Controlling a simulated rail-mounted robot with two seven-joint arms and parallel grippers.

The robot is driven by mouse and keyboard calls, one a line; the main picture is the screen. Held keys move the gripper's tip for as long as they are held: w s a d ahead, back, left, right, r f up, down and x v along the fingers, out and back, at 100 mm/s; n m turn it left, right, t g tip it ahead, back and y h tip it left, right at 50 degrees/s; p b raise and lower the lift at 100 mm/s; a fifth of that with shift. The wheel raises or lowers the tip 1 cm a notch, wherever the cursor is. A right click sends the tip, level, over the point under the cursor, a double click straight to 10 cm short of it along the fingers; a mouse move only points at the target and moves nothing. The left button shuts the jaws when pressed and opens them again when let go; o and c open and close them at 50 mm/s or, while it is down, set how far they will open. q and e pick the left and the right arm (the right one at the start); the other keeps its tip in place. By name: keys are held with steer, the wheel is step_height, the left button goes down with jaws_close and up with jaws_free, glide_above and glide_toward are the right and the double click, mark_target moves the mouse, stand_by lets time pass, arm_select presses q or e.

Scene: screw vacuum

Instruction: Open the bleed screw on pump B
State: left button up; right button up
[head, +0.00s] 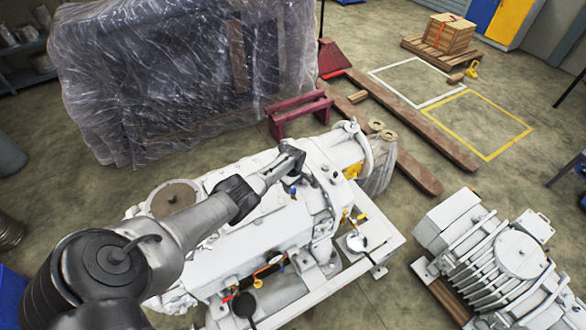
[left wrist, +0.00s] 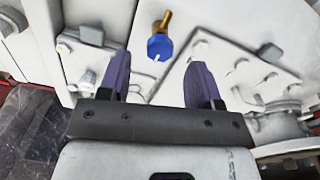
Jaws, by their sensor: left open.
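A blue knob on a brass stem (left wrist: 160,47) sits on a white machine face in the left wrist view, seen in the gap between my left fingers. My left gripper (left wrist: 160,68) is open with dark purple fingers either side of that gap; nothing is held. In the head view, my left gripper (head: 295,158) is over the upper right part of the large white pump (head: 215,258), and a small blue part (head: 293,192) shows just below it. I cannot tell whether the fingers touch the knob. No pump label is readable. My right gripper is not in view.
A second white ribbed machine (head: 510,265) stands at lower right. A plastic-wrapped block (head: 180,75) stands behind the pump, with a dark red stand (head: 300,115) beside it. Flanges and bolts (left wrist: 250,75) surround the knob. The floor inside the yellow outline (head: 485,125) is clear.

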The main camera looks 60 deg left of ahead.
mark_target(293, 190)
arm_select(q)
step_height(293, 190, up, 11)
steer(key=p, duration=0.2)
steer(key=shift+p, duration=0.4)
stand_by(0.5)
